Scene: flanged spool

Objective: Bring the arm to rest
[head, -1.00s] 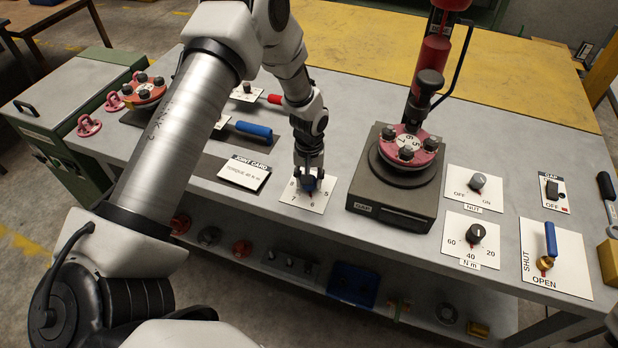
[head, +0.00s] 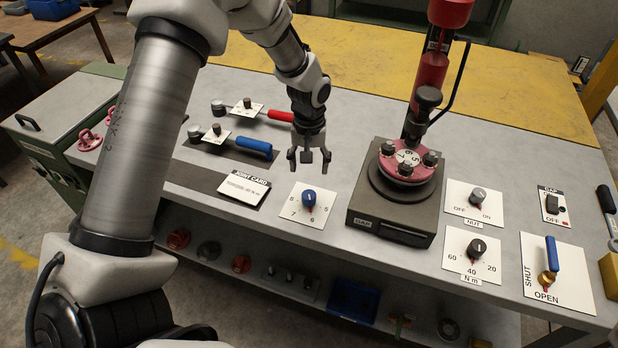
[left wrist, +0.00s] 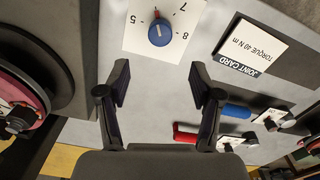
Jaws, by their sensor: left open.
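My left gripper (head: 309,160) is open and empty, held above the bench between the joint card and the grey fixture. In the left wrist view its two fingers (left wrist: 160,95) stand wide apart with nothing between them. The blue knob (head: 309,198) on its white numbered plate lies in front of and below the gripper, apart from it. The knob also shows in the left wrist view (left wrist: 161,32), beyond the fingertips. My right gripper is not in view.
The grey fixture (head: 395,205) carries a red flanged spool (head: 408,162) under a red tool column. The joint card (head: 244,188), a blue-handled tool (head: 254,145) and a red-handled tool (head: 281,116) lie to the left. Switch plates and a blue-handled valve (head: 551,254) are at the right.

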